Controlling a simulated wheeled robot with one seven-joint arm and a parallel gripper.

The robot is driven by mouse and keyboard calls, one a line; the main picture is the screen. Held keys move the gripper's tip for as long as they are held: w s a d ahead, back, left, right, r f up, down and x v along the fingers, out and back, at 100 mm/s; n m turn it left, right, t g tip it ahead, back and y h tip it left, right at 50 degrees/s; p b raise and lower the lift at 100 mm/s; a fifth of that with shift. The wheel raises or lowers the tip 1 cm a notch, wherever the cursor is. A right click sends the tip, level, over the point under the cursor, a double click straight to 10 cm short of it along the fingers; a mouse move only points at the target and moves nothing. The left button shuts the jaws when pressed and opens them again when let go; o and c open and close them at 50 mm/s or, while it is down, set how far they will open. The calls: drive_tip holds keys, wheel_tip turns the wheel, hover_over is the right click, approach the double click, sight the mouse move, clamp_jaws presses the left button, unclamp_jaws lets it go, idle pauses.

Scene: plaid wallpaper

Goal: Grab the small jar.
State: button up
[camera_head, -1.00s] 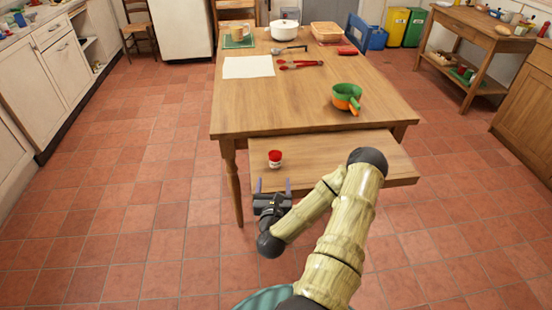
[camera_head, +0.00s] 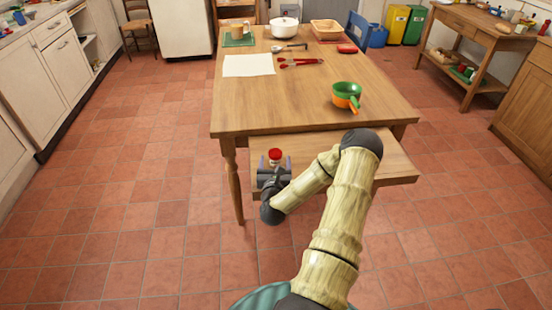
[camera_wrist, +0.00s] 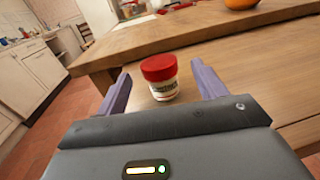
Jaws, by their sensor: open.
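The small jar (camera_wrist: 163,88) has a red lid and a pale label, and stands upright on the lower wooden shelf at the near side of the table. It also shows in the head view (camera_head: 275,156), its lower part partly hidden by my gripper. My gripper (camera_wrist: 160,87) is open, with one purple finger on each side of the jar in the wrist view. The jar appears between or just beyond the fingertips, with gaps on both sides. In the head view my gripper (camera_head: 275,162) is at the shelf's left part.
The table top (camera_head: 300,105) is just behind and above the shelf (camera_head: 330,150). A green and orange pan (camera_head: 346,95) stands near its right front. A white paper (camera_head: 248,65), red tongs (camera_head: 300,63) and a white pot (camera_head: 284,27) are farther back.

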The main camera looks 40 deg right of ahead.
sight(276, 150)
drive_tip(key=x, duration=0.5)
drive_tip(key=shift+w+d, duration=0.25)
drive_tip(key=shift+c, duration=0.4)
drive_tip(key=c, duration=1.1)
